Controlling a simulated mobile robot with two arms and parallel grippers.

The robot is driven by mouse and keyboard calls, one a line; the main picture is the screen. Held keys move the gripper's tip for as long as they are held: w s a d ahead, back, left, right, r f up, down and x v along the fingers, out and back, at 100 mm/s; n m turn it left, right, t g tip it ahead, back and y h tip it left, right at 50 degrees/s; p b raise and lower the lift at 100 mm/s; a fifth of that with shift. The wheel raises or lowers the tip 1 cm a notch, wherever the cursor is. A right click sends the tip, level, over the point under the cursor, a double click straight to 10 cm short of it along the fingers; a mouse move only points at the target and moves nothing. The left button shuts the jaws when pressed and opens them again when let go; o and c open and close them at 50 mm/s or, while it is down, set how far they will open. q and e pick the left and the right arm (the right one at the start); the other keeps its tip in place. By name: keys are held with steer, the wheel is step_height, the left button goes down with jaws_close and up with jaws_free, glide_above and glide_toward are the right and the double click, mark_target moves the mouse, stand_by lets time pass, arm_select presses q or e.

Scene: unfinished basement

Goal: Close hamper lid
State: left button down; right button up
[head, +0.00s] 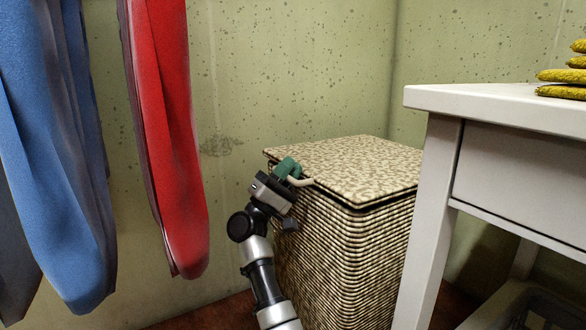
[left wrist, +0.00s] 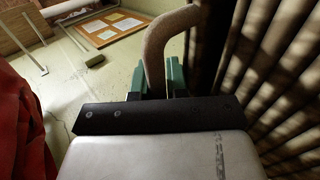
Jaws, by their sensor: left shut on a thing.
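The woven hamper (head: 335,255) stands in the corner against the green wall. Its patterned lid (head: 350,165) lies almost flat over the top, with a dark gap along the front edge. A beige curved handle (head: 302,182) sticks out at the lid's left front edge. My left gripper (head: 289,168) is at that edge, its green fingers shut on the handle. In the left wrist view the handle (left wrist: 160,45) rises from between the green fingers (left wrist: 160,77), beside the hamper's ribbed side (left wrist: 275,70). My right gripper is not in view.
A white table (head: 500,100) with yellow items (head: 562,76) on top stands close to the hamper's right. Blue (head: 60,150) and red (head: 170,140) cloths hang at the left. Open wall and some brown floor lie between the cloths and the hamper.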

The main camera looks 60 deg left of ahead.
arm_select(q)
steer(key=shift+s+f+b, duration=0.15)
steer(key=shift+f+b, duration=0.2)
steer(key=shift+f, duration=0.3)
steer(key=c, duration=1.4)
jaws_free()
steer(key=p+v, duration=0.3)
steer(key=v, duration=0.8)
